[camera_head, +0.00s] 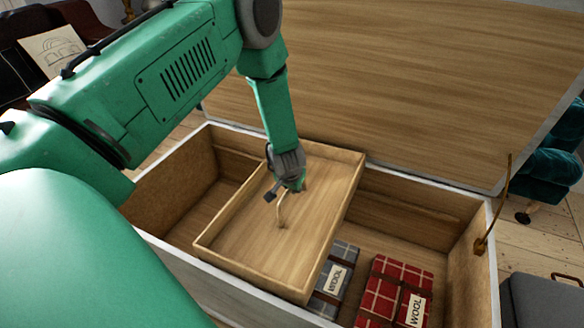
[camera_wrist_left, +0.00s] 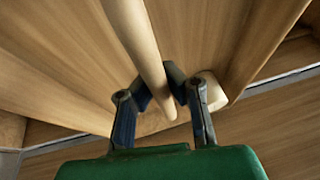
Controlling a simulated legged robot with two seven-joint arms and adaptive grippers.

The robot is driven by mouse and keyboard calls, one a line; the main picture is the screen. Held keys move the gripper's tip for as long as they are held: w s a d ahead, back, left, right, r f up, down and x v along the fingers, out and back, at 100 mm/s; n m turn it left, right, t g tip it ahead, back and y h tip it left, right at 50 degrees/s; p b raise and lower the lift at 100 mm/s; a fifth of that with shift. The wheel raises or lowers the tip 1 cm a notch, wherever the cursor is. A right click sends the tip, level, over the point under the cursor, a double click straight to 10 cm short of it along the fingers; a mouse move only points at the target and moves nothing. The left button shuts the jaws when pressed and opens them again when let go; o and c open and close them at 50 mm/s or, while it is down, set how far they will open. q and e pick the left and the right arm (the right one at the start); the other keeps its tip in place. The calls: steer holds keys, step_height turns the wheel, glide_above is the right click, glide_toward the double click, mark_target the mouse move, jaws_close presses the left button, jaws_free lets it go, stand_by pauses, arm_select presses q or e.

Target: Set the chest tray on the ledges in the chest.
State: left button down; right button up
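The chest tray (camera_head: 322,262) is a shallow wooden tray with a light bent handle (camera_head: 281,212). It lies across the middle of the open chest (camera_head: 192,262), near rim height. Whether it rests on the ledges cannot be told. A ledge strip (camera_head: 405,207) runs along the chest's back wall, right of the tray. My left gripper (camera_head: 288,192) is over the tray at its handle. My right gripper is not in view.
A grey plaid bundle (camera_head: 343,262) and a red plaid bundle (camera_head: 378,292), labelled WOOL, lie in the chest's right part. The chest lid (camera_head: 420,80) stands open behind. A stay (camera_head: 493,210) rises at the right end. A grey box (camera_head: 545,300) stands right of the chest.

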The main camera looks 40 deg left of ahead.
mark_target(291, 209)
arm_select(q)
steer(key=shift+w+f+b, duration=0.1)
steer(key=shift+f+b, duration=3.05)
steer(key=shift+f, duration=1.8)
steer(key=c, duration=1.6)
jaws_free()
steer(key=shift+c, duration=0.2)
steer(key=shift+s+f, duration=0.1)
steer(key=shift+s, duration=0.1)
steer(key=v, duration=1)
steer(key=shift+d+r, duration=0.15)
steer(key=shift+r, duration=0.25)
steer(key=shift+s+d+r, duration=0.1)
steer(key=shift+s+r, duration=0.1)
steer(key=shift+r, duration=0.3)
